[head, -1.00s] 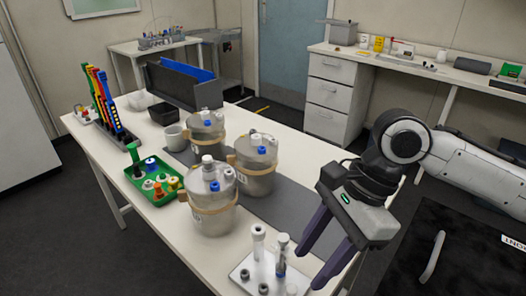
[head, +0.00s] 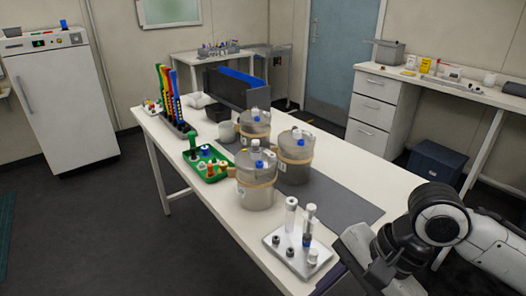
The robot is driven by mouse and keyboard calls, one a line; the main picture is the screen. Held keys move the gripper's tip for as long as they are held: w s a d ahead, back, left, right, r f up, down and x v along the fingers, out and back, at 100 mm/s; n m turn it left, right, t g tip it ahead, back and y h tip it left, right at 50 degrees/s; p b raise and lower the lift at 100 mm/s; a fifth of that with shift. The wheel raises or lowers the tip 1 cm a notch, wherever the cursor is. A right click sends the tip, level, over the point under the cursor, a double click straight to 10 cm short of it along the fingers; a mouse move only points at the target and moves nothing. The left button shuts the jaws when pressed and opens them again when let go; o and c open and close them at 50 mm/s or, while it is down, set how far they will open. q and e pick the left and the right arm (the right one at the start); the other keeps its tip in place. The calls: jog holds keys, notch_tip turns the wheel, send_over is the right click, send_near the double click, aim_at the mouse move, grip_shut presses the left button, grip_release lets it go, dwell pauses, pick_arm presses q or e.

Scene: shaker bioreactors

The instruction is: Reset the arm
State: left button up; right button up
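My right arm comes in from the right in the head view. Its wrist and gripper body (head: 362,262) are low at the table's right edge. The fingers are mostly hidden or cut off by the bottom of the picture, so I cannot tell whether they are open. My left arm and gripper are not in view.
A small white rack (head: 279,247) with upright tubes stands close left of my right gripper. A green tray (head: 205,166) of caps and a rack of coloured pipettes (head: 170,98) are further left. The grey mat (head: 335,201) has bare room right of the vessels.

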jog(key=s+a+f+n+t+y, duration=0.1)
jog(key=s+a+f+n+t, duration=0.25)
jog(key=f+n, duration=0.45)
jog(key=s+d+f+n+h, duration=0.3)
jog(key=s+d+f, duration=0.1)
jog(key=d, duration=0.3)
jog(key=s+d+f+n+h, duration=0.3)
jog(key=s+d+f, duration=0.2)
jog(key=d, duration=0.3)
jog(key=w+a+f+t+y, duration=0.2)
jog(key=w+a+f+t, duration=0.2)
jog(key=f, duration=0.7)
jog(key=shift+a+t+y, duration=0.3)
jog(key=shift+a+t, duration=0.25)
jog(key=shift+a, duration=0.3)
